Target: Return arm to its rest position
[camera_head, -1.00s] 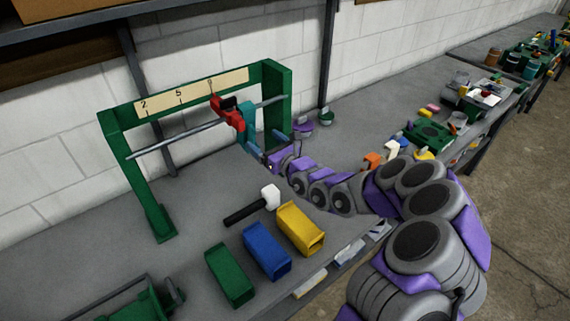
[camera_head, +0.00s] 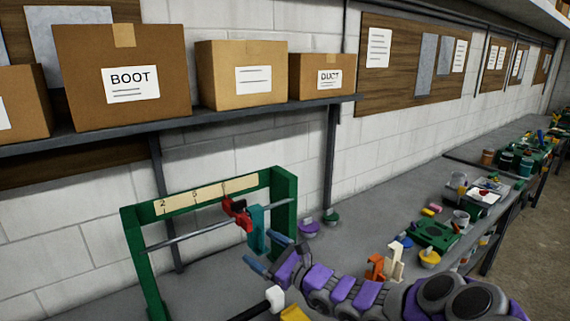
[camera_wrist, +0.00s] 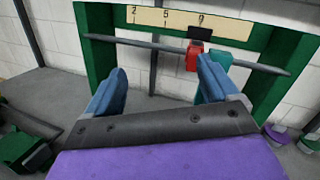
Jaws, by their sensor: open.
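My arm reaches in from the lower right of the head view. My gripper (camera_head: 267,252) is open and empty, in front of the green frame (camera_head: 135,245) on the bench. In the wrist view its two blue fingers (camera_wrist: 162,85) stand wide apart, pointing at the frame. A red piece (camera_head: 238,215) and a teal piece (camera_head: 258,230) hang on the frame's grey rod (camera_head: 190,234). In the wrist view the teal piece (camera_wrist: 220,60) is partly hidden behind the right finger, and the red piece (camera_wrist: 193,60) shows just left of it.
A white-headed mallet (camera_head: 275,298) and a yellow block (camera_head: 294,313) lie below the gripper. Orange (camera_head: 376,268) and white (camera_head: 396,264) pieces stand near my arm. Cardboard boxes (camera_head: 240,95) sit on a shelf (camera_head: 200,122) above. The bench behind my arm has free room.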

